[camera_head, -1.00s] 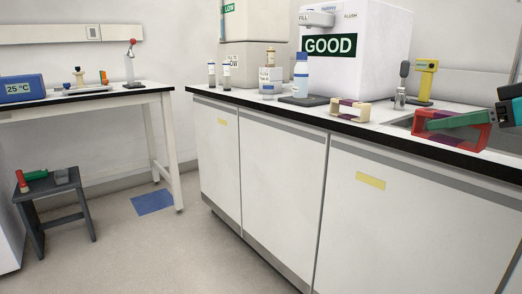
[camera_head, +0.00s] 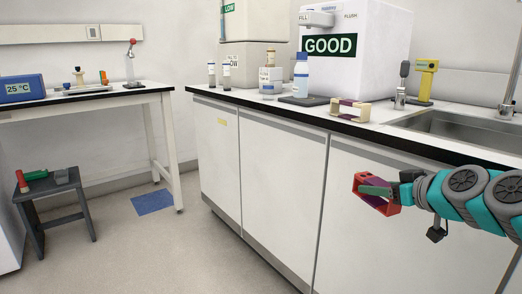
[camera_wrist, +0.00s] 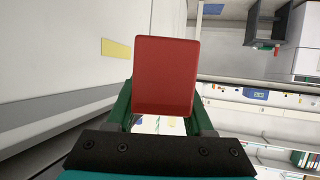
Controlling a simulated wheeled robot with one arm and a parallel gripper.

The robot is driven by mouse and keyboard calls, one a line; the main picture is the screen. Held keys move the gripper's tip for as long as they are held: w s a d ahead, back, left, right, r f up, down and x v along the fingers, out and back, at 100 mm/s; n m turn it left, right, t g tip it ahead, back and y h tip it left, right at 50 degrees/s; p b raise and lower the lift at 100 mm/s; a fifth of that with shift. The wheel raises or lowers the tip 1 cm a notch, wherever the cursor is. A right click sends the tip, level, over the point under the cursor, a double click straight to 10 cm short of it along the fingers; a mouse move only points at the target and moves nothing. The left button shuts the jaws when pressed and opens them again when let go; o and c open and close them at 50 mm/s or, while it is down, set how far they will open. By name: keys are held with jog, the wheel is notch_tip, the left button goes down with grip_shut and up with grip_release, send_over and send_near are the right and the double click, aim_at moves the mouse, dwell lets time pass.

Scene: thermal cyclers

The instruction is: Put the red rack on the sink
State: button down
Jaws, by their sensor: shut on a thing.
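The red rack (camera_head: 361,190) is a small open frame with a purple inner side. My gripper (camera_head: 378,191) is shut on it and holds it in the air in front of the white cabinet doors, below the counter edge. In the wrist view the rack (camera_wrist: 165,76) shows as a flat red face between the green fingers of my gripper (camera_wrist: 165,108). The sink (camera_head: 460,128) is a grey metal basin set in the counter at the right, above and behind the rack.
A beige and purple rack (camera_head: 349,110) stands on the counter left of the sink. A yellow device (camera_head: 426,80), a bottle (camera_head: 301,76) and a white GOOD machine (camera_head: 355,50) stand behind. A dark stool (camera_head: 50,188) is at the left.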

jog(key=w+a+f+m+h, duration=0.1)
jog(key=w+a+f, duration=0.3)
jog(key=f, duration=0.5)
jog(key=w+a+f+m+h, duration=0.1)
jog(key=w+f, duration=0.4)
jog(key=f, duration=0.5)
jog(key=w+a+f+m+t+h, duration=0.1)
jog(key=w+a+f+m+h, duration=0.1)
jog(key=w+a+f, duration=0.3)
notch_tip(320, 180, down, 5)
jog(key=shift+w+a+r+h, duration=0.15)
jog(key=shift+a+h, duration=0.25)
jog(key=shift+a, duration=0.4)
jog(key=shift+r+p, duration=0.3)
jog(key=shift+p, duration=0.05)
